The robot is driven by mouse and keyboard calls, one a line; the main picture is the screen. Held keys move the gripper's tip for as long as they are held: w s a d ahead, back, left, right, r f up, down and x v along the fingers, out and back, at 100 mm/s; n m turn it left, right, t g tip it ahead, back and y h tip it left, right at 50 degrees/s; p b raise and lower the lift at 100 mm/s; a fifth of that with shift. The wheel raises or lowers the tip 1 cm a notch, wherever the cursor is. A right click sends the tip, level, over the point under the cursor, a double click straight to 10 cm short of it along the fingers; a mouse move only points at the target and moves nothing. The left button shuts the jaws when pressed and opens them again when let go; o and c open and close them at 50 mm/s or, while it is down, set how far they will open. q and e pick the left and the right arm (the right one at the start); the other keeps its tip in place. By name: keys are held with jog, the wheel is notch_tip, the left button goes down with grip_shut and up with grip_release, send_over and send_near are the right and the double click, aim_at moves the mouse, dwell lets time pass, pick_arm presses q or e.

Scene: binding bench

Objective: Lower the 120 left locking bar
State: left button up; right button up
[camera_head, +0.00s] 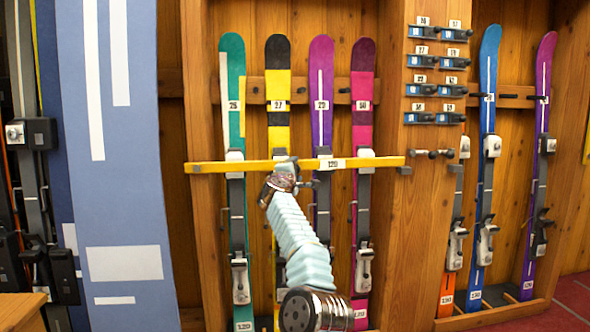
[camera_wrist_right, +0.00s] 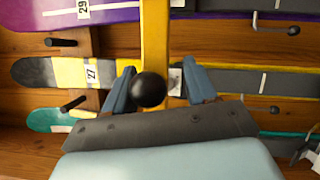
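The yellow locking bar (camera_head: 230,166) lies nearly level across the left ski rack, in front of several upright skis, with a white "120" label (camera_head: 331,163). My right gripper (camera_head: 287,168) is at the middle of the bar, just left of the label. In the right wrist view the yellow bar (camera_wrist_right: 154,35) runs between two blue fingers (camera_wrist_right: 159,72). A round black knob (camera_wrist_right: 149,90) sits between the fingers, closer to the left one. The fingers are apart, with a gap to the right of the knob. My left gripper is not in view.
Behind the bar stand a teal ski (camera_head: 232,70), a yellow-black ski (camera_head: 278,90), a purple ski (camera_head: 321,70) and a magenta ski (camera_head: 362,90). A blue panel (camera_head: 115,200) stands at left.

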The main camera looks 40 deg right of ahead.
jog(key=shift+r, duration=0.1)
dwell(0.3)
jog(key=shift+s+a+b, duration=0.1)
jog(key=shift+a+b, duration=0.05)
jog(key=shift+b, duration=0.25)
jog(key=s+a+b, duration=0.1)
jog(key=b, duration=0.1)
jog(key=shift+a+f+b, duration=0.2)
jog(key=shift+f+b, duration=0.1)
jog(key=shift+f, duration=0.1)
jog(key=v, duration=1.1)
jog(key=shift+s+a+r, duration=0.25)
